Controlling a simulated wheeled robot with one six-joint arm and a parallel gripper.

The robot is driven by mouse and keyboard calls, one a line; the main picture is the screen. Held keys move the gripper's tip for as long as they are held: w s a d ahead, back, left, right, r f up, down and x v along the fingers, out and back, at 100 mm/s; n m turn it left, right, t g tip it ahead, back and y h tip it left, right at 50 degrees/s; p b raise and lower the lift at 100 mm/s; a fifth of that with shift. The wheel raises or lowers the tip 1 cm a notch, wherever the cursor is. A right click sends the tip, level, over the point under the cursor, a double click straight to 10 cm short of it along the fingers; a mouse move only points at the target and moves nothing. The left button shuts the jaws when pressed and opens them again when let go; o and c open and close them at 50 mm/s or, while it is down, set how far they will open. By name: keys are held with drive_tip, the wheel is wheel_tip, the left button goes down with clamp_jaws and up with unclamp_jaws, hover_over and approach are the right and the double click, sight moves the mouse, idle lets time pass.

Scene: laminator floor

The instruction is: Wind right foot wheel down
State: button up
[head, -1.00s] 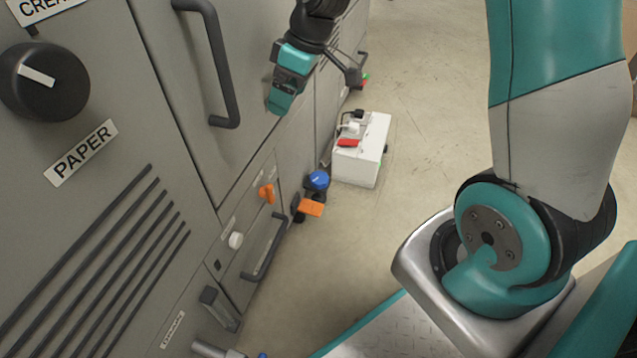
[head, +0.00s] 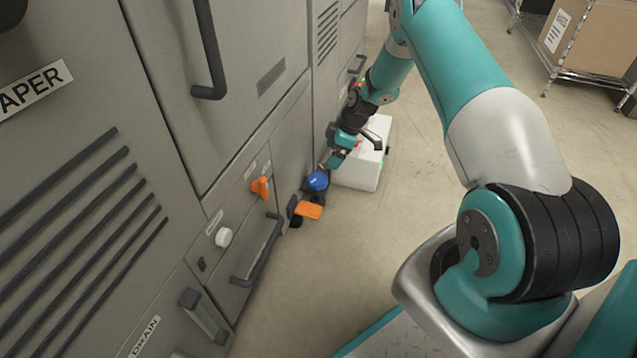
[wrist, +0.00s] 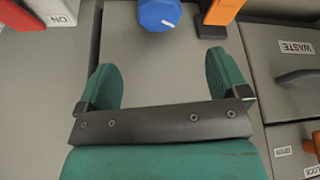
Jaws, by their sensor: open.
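The blue foot wheel (head: 317,181) sits low at the base of the grey machine, just behind an orange pedal (head: 309,210). In the wrist view the blue wheel (wrist: 159,13) shows at the top edge, partly cut off, beyond the fingertips and roughly centred between them. My gripper (head: 338,158) is low beside the machine, just above and beyond the wheel in the head view. In the wrist view my gripper (wrist: 160,72) has its two green fingers wide apart with nothing between them. No contact with the wheel is visible.
A white box (head: 366,165) stands on the floor just beyond the wheel, partly behind my gripper. An orange knob (head: 260,187), a white knob (head: 223,237) and a dark handle (head: 262,250) stick out of the machine front.

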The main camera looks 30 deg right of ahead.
sight(317, 179)
drive_tip(key=b+x, duration=0.5)
drive_tip(key=x, duration=0.6)
drive_tip(key=shift+f+b, duration=0.2)
drive_tip(key=shift+b, duration=0.15)
drive_tip(key=c, duration=0.9)
